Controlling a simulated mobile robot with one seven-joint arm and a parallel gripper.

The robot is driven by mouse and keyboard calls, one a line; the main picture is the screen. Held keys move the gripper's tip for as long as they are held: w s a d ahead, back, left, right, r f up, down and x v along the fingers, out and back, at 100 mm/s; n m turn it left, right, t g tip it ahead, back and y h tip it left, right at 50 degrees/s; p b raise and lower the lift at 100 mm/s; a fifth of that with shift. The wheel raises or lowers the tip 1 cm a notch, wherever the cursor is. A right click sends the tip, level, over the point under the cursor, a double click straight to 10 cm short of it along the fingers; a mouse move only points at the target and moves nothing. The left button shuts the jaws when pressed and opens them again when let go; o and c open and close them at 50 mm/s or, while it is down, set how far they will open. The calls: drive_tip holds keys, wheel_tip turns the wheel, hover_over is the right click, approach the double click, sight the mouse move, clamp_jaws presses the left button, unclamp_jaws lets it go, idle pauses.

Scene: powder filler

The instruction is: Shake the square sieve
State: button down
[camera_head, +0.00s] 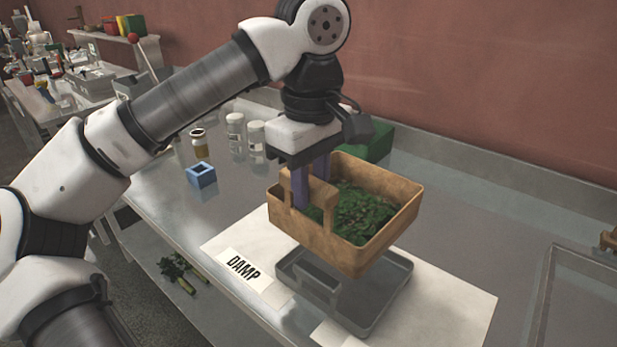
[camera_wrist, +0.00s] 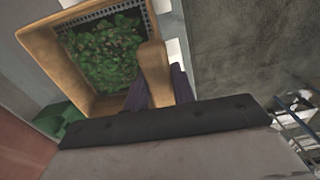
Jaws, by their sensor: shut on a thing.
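The square sieve (camera_head: 384,243) is a tan, wooden-looking box full of green leaves (camera_head: 362,213). It hangs above a grey tray (camera_head: 377,315), apart from it and slightly tilted. My gripper (camera_head: 309,183) points down, with its purple fingers shut on the sieve's handle at its left side. In the wrist view the sieve (camera_wrist: 52,58) shows with its leaves and a strip of grey mesh along the inner edge. The handle (camera_wrist: 154,72) lies between the fingers (camera_wrist: 158,92) there. The sieve's underside is hidden.
The tray stands on a white sheet (camera_head: 455,303) with a "DAMP" label (camera_head: 243,268). A blue block (camera_head: 201,175), several jars (camera_head: 236,134) and a green box (camera_head: 378,143) stand behind. A framed tray (camera_head: 580,300) lies at right. Leafy stalks (camera_head: 178,272) lie on the lower shelf.

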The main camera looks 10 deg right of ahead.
drive_tip(key=shift+d, duration=0.65)
drive_tip(key=a, duration=0.3)
drive_tip(key=d, duration=0.3)
drive_tip(key=shift+p, duration=0.4)
drive_tip(key=a, duration=0.3)
drive_tip(key=d, duration=0.3)
drive_tip(key=shift+d, duration=0.15)
drive_tip(key=shift+a, duration=0.2)
